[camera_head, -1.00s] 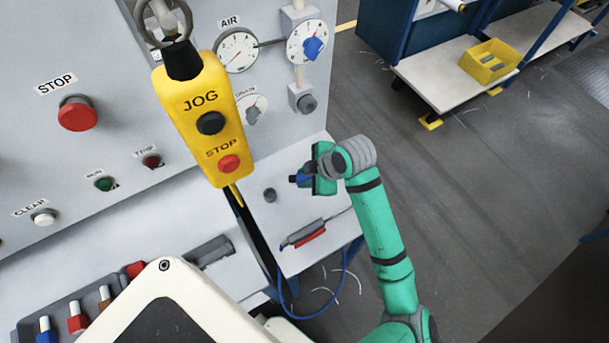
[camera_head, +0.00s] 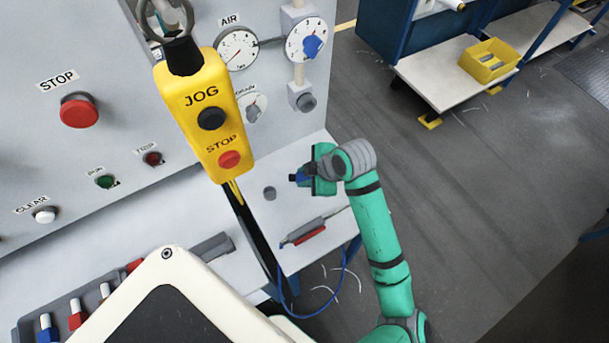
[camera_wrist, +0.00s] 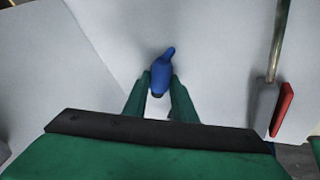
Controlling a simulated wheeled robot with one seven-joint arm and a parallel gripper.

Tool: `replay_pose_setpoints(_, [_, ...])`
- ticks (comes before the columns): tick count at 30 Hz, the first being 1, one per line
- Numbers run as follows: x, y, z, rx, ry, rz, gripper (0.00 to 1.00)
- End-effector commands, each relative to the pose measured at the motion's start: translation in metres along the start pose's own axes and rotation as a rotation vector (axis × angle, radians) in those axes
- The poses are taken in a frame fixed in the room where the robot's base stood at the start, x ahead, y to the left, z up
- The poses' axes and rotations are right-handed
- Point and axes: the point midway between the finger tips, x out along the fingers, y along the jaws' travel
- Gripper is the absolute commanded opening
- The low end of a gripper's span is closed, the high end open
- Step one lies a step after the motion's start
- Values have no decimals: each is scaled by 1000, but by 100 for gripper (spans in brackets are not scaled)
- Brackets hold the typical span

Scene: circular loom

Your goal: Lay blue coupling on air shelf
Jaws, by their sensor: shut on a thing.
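The blue coupling (camera_wrist: 161,72) is between the two green fingers of my gripper (camera_wrist: 160,92) in the wrist view, with its narrow end pointing away from my palm. In the head view my gripper (camera_head: 303,180) is at the end of the green arm, and a small blue part of the coupling (camera_head: 298,178) shows at its tip. My gripper is shut on it. The light grey air shelf (camera_head: 328,213) lies below and around it, under the AIR gauge. I cannot tell whether the coupling touches the shelf.
A tool with a red grip (camera_head: 308,236) lies on the shelf's front part; it also shows in the wrist view (camera_wrist: 282,108). The yellow JOG pendant (camera_head: 205,115) hangs to the left. A blue hose (camera_head: 318,312) loops below.

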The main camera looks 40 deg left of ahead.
Motion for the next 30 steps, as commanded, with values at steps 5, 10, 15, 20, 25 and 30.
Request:
replay_pose_setpoints(5, [17, -10, 5, 10, -11, -41, 0])
replay_pose_setpoints(10, [18, -10, 5, 10, -11, -41, 29])
replay_pose_setpoints(15, [18, -10, 5, 10, -11, -41, 43])
replay_pose_setpoints(20, [16, -10, 5, 9, -11, -41, 43])
replay_pose_setpoints(25, [1, -8, 5, 9, -11, -34, 43])
replay_pose_setpoints(30, [-34, -6, 4, 5, -9, -20, 46])
